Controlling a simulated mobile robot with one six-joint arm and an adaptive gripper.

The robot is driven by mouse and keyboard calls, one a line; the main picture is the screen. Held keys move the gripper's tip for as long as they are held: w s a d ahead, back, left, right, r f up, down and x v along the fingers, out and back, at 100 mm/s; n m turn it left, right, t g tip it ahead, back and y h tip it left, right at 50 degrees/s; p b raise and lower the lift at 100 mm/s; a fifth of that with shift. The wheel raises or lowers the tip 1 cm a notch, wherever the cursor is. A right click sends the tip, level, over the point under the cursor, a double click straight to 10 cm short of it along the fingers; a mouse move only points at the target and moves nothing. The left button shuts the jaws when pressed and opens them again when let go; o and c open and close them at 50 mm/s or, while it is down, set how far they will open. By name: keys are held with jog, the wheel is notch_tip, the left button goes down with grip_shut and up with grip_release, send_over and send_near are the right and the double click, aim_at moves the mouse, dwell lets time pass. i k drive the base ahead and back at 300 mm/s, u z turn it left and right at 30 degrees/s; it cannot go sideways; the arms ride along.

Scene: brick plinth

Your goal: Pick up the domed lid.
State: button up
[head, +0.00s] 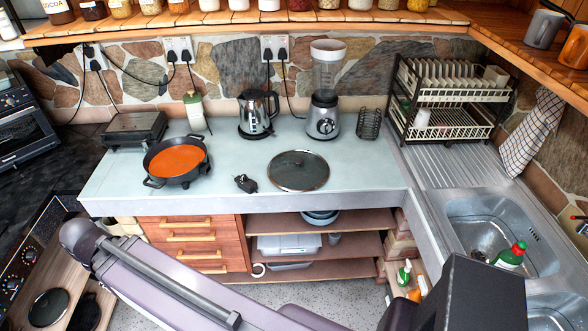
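The domed lid (298,171) lies on the pale countertop near its front edge, right of centre. It is round, with see-through dark glass, a metal rim and a small dark knob on top. Nothing covers it in the head view. My gripper is not in view. Links of my arm cross the bottom of the picture, apart from the lid.
A small black object (245,183) lies just left of the lid. A pan with orange contents (175,161) stands further left. A kettle (257,113), a blender (323,117) and a wire holder (369,123) stand behind. The dish rack (440,122) and sink (490,232) are right.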

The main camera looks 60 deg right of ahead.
aim_at(292, 170)
jog(key=i, duration=2.45)
jog(key=u, duration=0.15)
jog(key=k, duration=0.15)
jog(key=z, duration=2.8)
